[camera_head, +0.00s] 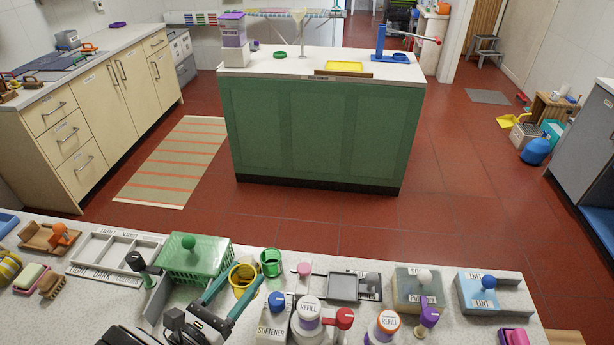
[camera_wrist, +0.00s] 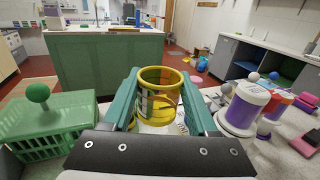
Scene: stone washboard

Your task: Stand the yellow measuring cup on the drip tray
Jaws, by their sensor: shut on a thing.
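The yellow measuring cup (camera_head: 242,273) is upright between the teal fingers of my gripper (camera_head: 236,287), near the front counter's middle. In the wrist view, the cup (camera_wrist: 158,103) sits between both fingertips (camera_wrist: 160,82), its open rim up and dark markings on its side. My gripper is shut on it. I cannot tell whether its base touches the counter. A flat grey tray on a dark base (camera_head: 356,287), which looks like the drip tray, lies to the right of the cup. No cup stands on it.
A green cup (camera_head: 271,262) stands close behind the yellow one. A green basket (camera_head: 194,262) is to the left. A pink-topped item (camera_head: 304,270) and refill bottles (camera_head: 308,315) lie between the cup and tray or in front. Lint boxes (camera_head: 480,292) stand further right.

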